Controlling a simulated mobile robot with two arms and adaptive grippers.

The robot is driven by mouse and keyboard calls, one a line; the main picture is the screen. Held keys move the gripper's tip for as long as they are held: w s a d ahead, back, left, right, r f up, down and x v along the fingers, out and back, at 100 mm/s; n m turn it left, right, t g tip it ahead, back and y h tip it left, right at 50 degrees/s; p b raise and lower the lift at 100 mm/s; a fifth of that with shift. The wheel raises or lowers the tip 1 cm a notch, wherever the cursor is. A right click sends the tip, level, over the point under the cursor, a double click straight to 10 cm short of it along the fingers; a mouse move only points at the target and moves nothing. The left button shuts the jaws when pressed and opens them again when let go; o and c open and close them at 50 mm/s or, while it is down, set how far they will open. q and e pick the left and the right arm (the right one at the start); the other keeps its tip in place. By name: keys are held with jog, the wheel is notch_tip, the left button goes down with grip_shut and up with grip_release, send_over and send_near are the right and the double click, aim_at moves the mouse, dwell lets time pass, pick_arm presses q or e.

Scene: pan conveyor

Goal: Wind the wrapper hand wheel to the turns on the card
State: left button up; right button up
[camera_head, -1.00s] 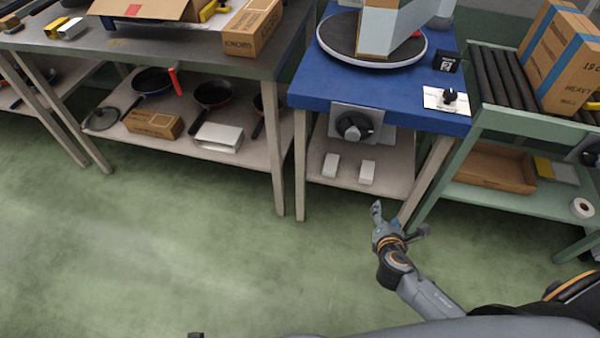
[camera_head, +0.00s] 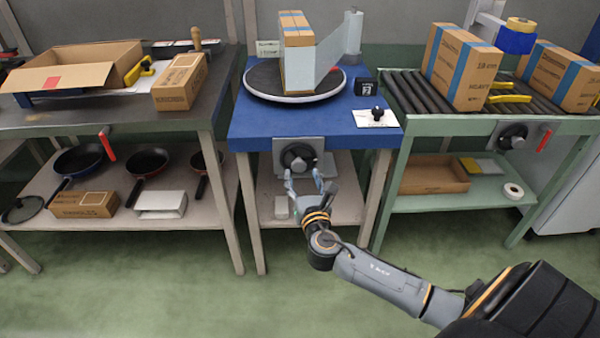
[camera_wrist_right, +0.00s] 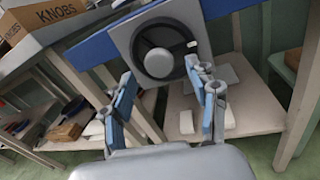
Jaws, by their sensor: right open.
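The wrapper hand wheel (camera_head: 298,157) is a black wheel on a grey plate at the front of the blue wrapper table (camera_head: 250,128). In the right wrist view the wheel (camera_wrist_right: 160,55) is straight ahead, with a pale knob on its rim. My right gripper (camera_head: 304,180) is open just below and in front of the wheel; its fingers (camera_wrist_right: 160,100) are spread and empty. Contact with the wheel cannot be told. A small dark card (camera_head: 366,87) with a white mark stands on the table; its number is too small to read surely. My left gripper is out of view.
A wrapped box (camera_head: 297,55) stands on the turntable (camera_head: 262,80). A white plate with a black knob (camera_head: 376,116) lies at the table's right front. A roller conveyor (camera_head: 420,100) with boxes is at right, a packing bench (camera_head: 120,122) at left.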

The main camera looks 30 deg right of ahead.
aim_at(300, 168)
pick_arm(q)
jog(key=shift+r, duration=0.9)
pick_arm(e)
jog(key=shift+x, duration=1.6)
jog(key=c, duration=1.2)
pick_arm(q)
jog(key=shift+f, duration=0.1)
pick_arm(e)
jog(key=shift+o, duration=0.2)
jog(key=m+b, duration=0.1)
jog(key=m, duration=0.1)
jog(key=m+b, duration=0.1)
jog(key=m, duration=0.1)
jog(key=shift+f+t+b, duration=0.2)
jog(key=shift+t+b, duration=0.1)
jog(key=shift+b, duration=0.1)
jog(key=shift+m+h, duration=0.3)
jog(key=shift+m, duration=0.2)
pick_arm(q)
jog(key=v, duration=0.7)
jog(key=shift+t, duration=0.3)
pick_arm(e)
jog(key=shift+r, duration=0.15)
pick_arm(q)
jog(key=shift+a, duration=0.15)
